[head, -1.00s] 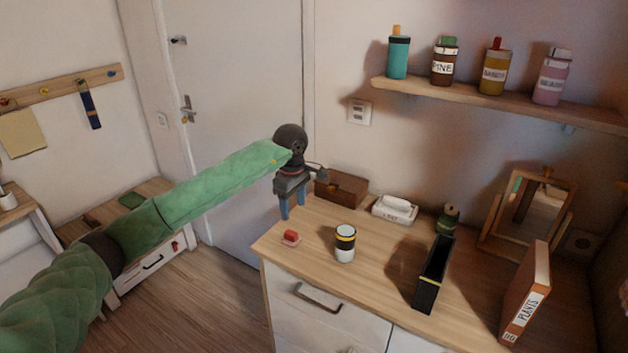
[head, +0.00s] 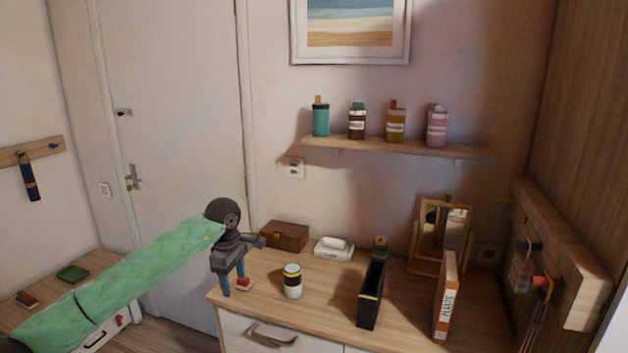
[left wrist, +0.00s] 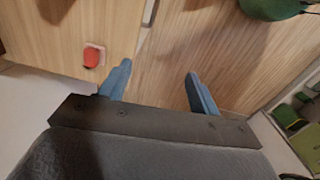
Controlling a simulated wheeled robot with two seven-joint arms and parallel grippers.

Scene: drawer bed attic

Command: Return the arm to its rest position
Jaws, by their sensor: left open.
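My left arm comes in from the left in the head view, in a green padded sleeve. Its gripper (head: 233,284) hangs at the left front corner of the dresser top, with its blue fingers pointing down. In the left wrist view the two blue fingers (left wrist: 160,85) stand wide apart with nothing between them. My right gripper is not in view.
The dresser top (head: 320,310) holds a white-and-black jar (head: 292,281), a black box (head: 370,294), a PLANTS book (head: 445,297), a mirror (head: 441,237), a tissue box (head: 334,249) and a wooden box (head: 284,236). A shelf (head: 400,146) with several bottles hangs above. A door (head: 175,130) stands behind the arm.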

